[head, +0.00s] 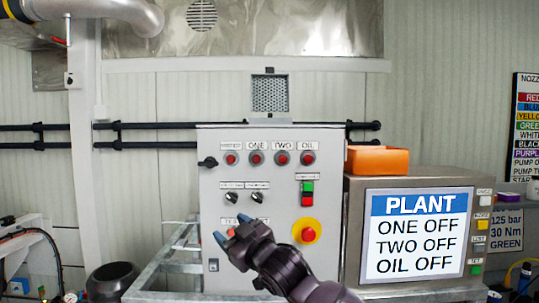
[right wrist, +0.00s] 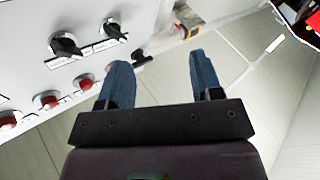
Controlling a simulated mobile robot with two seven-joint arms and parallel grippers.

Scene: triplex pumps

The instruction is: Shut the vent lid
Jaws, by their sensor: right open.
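The vent lid (head: 270,93) looks like a square grey frame with dark mesh. It stands upright above the top edge of the grey control cabinet (head: 215,190), against the wall. Its hinge is too small to make out. My right gripper (head: 230,236) is in front of the cabinet's lower front, well below the lid, and covers part of the lower buttons. In the right wrist view its blue fingers (right wrist: 160,85) are apart with nothing between them. The lid does not show in that view. My left gripper is not in view.
The cabinet front carries red buttons, black knobs (right wrist: 66,44) and a red-yellow emergency stop (head: 306,231). An orange bin (head: 377,159) sits on the plant display box (head: 357,215) at right. Dark pipes (head: 160,126) run along the wall. The space above the cabinet beside the lid looks free.

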